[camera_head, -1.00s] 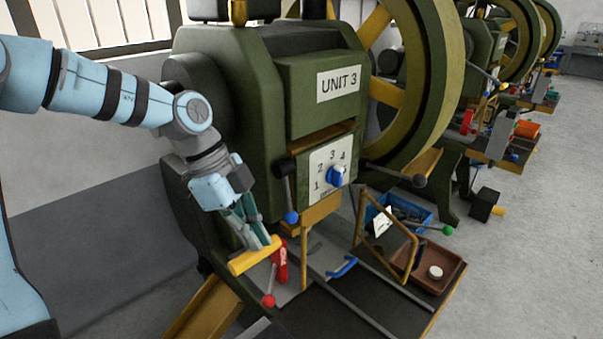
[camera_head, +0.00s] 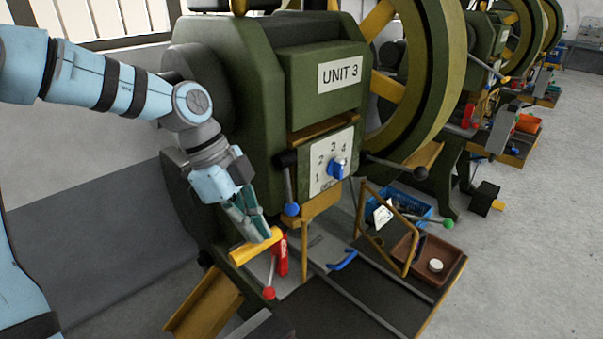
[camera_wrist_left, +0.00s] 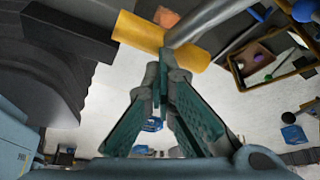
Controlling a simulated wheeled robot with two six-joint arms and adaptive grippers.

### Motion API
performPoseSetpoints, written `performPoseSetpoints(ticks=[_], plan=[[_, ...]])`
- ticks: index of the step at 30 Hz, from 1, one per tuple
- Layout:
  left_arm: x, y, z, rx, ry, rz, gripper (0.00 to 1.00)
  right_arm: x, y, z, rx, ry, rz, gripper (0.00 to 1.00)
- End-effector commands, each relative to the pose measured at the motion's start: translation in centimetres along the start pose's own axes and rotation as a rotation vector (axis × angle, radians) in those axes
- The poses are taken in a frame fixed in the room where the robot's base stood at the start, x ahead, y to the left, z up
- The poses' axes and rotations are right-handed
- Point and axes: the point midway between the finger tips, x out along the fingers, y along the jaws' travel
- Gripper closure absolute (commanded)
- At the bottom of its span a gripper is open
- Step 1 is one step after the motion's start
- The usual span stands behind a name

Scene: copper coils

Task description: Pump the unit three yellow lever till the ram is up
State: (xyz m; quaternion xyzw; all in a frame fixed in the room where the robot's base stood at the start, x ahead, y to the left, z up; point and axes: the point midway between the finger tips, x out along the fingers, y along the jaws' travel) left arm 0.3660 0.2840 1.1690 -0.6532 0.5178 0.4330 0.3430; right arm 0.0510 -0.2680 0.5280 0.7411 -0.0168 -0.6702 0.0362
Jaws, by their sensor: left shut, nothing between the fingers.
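The green press marked UNIT 3 (camera_head: 340,74) fills the middle of the head view. Its yellow lever grip (camera_head: 250,252) is a thick bar low at the front left of the press. In the left wrist view the yellow grip (camera_wrist_left: 145,36) lies just beyond my fingertips, beside a grey metal rod. My left gripper (camera_head: 268,237) is shut and empty, its tips pointing down at the grip. It also shows in the left wrist view (camera_wrist_left: 163,80). I cannot tell whether the tips touch the grip. I cannot make out the ram. My right gripper is not in view.
A red cylinder (camera_head: 281,254), a red-knobbed lever (camera_head: 269,293) and a blue-knobbed lever (camera_head: 291,209) stand close to my gripper. A yellow frame (camera_head: 362,225), a blue bin (camera_head: 425,212) and a brown tray (camera_head: 455,272) lie to the right. Open floor is at far right.

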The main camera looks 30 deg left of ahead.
Motion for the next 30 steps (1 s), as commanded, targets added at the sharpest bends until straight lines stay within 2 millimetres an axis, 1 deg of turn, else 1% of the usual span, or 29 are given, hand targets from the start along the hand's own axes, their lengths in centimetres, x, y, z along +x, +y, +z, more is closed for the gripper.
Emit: performPoseSetpoints(ticks=[5,16,19,27,30], plan=[[0.7,-0.2,0.6,0.000,0.000,0.000,1.00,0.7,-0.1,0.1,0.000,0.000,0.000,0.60],[3.9,-1.1,3.6,0.000,0.000,0.000,1.00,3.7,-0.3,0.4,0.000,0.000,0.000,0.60],[4.2,-1.2,3.9,0.000,0.000,0.001,1.00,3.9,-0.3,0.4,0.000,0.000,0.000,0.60],[4.0,-1.2,3.9,0.000,0.000,0.001,1.00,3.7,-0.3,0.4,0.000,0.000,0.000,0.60],[4.4,-1.3,4.3,-0.001,0.000,0.002,1.00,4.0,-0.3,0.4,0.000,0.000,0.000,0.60]])
